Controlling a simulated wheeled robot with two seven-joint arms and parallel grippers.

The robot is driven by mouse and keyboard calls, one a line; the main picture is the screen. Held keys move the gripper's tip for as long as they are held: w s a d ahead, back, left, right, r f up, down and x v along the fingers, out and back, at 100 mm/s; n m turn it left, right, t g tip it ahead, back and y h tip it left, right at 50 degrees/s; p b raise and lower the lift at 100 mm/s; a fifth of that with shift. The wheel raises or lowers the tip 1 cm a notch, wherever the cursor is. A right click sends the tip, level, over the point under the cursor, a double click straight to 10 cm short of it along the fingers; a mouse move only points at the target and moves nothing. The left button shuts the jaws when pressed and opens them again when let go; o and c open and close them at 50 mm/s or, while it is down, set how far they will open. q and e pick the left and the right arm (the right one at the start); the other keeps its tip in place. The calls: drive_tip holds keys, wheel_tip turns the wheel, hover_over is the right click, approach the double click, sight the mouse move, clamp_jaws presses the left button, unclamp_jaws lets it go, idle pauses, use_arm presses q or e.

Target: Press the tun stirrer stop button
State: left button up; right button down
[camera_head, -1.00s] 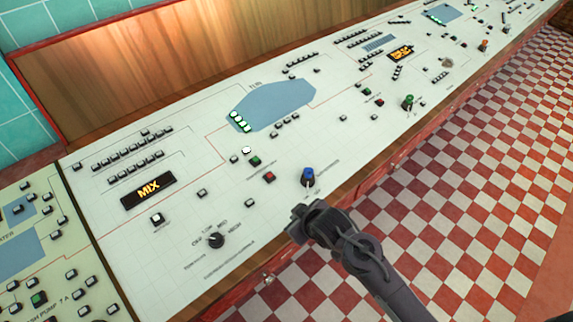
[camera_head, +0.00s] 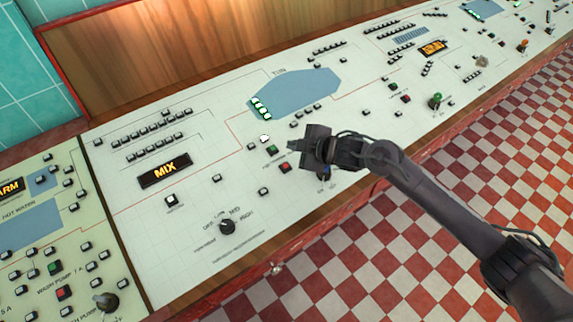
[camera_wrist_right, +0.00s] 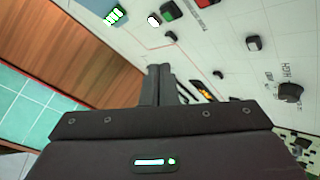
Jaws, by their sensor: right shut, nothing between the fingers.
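A red button (camera_head: 285,167) sits on the cream panel below a green button (camera_head: 271,149), under the blue tun shape; I take it for the stirrer stop button, but its label is too small to read. In the right wrist view the red button (camera_wrist_right: 205,3) is cut off at the top edge, beside the green one (camera_wrist_right: 168,12). My right gripper (camera_head: 305,147) is shut and empty. In the head view it appears just up and right of the red button; its height above the panel is hard to tell. Its closed fingers (camera_wrist_right: 160,78) point over the panel. My left gripper is not in view.
A black rotary knob (camera_head: 227,227), a lit MIX display (camera_head: 165,170) and several small black buttons share the panel. A wooden backboard (camera_head: 200,50) rises behind it. The checkered floor (camera_head: 480,150) is clear.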

sight(286, 167)
drive_tip(key=f+b, duration=0.2)
drive_tip(key=w+f+b, duration=0.1)
drive_tip(key=f+b, duration=0.2)
drive_tip(key=a+f+b, duration=0.1)
drive_tip(key=f+b, duration=0.1)
drive_tip(key=f, duration=0.1)
drive_tip(key=shift+w+b, duration=0.15)
drive_tip(key=shift+b, duration=0.15)
drive_tip(key=shift+f, duration=0.3)
drive_tip(key=shift+b, duration=0.3)
idle(1.4)
drive_tip(key=shift+w+a+f, duration=0.1)
drive_tip(key=shift+f, duration=0.3)
drive_tip(key=shift+f+b, duration=0.4)
drive_tip(key=shift+b, duration=0.2)
drive_tip(key=shift+r, duration=0.1)
idle(0.5)
drive_tip(key=shift+r+p, duration=0.7)
drive_tip(key=shift+p, duration=0.15)
